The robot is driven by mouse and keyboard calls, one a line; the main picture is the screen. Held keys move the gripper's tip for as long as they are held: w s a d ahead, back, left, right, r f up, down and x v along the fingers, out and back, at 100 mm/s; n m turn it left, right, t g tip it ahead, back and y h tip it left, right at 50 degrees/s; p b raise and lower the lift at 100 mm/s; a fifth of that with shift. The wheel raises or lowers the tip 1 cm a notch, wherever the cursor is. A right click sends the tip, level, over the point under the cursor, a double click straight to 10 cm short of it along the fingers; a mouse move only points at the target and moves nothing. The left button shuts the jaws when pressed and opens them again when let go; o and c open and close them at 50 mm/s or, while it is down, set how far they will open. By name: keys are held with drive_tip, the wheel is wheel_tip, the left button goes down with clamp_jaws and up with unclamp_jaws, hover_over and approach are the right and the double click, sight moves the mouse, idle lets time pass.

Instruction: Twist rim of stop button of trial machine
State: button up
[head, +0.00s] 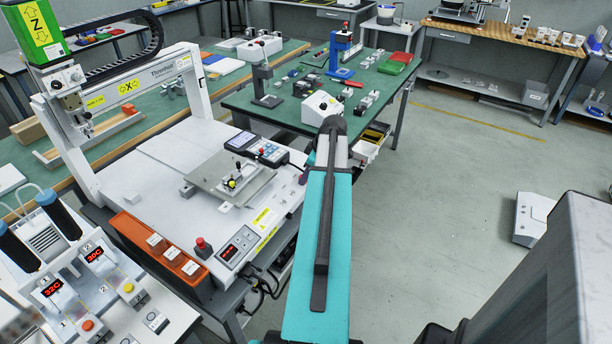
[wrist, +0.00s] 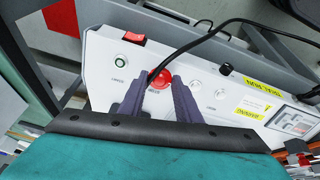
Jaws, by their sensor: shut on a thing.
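The red stop button (wrist: 160,79) sits on a white control panel (wrist: 102,68) in the wrist view. The two dark purple fingers of my gripper (wrist: 162,85) reach onto the panel, one on each side of the button, and are shut on its rim. The red cap shows between the fingertips; the lower part of the rim is hidden by the fingers. In the head view my teal arm covers the button, and only a small purple bit of my gripper (head: 303,177) seems to show beside the white gantry machine (head: 150,160).
A red rocker switch (wrist: 133,39) and a green-ringed button (wrist: 120,61) are close to the stop button. A black cable (wrist: 215,33) runs just above it.

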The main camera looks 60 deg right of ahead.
drive_tip(key=shift+m, duration=0.4)
drive_tip(key=m+p, duration=0.1)
drive_tip(key=m, duration=0.2)
drive_tip(key=shift+m+p, duration=0.65)
drive_tip(key=shift+m, duration=1.05)
drive_tip(key=o, duration=1.1)
drive_tip(key=shift+c, duration=0.2)
drive_tip(key=shift+r, duration=0.15)
drive_tip(key=v, duration=1.3)
drive_tip(key=shift+s+a+r+b, duration=0.15)
drive_tip(key=shift+r+b, duration=0.05)
drive_tip(key=shift+b, duration=0.25)
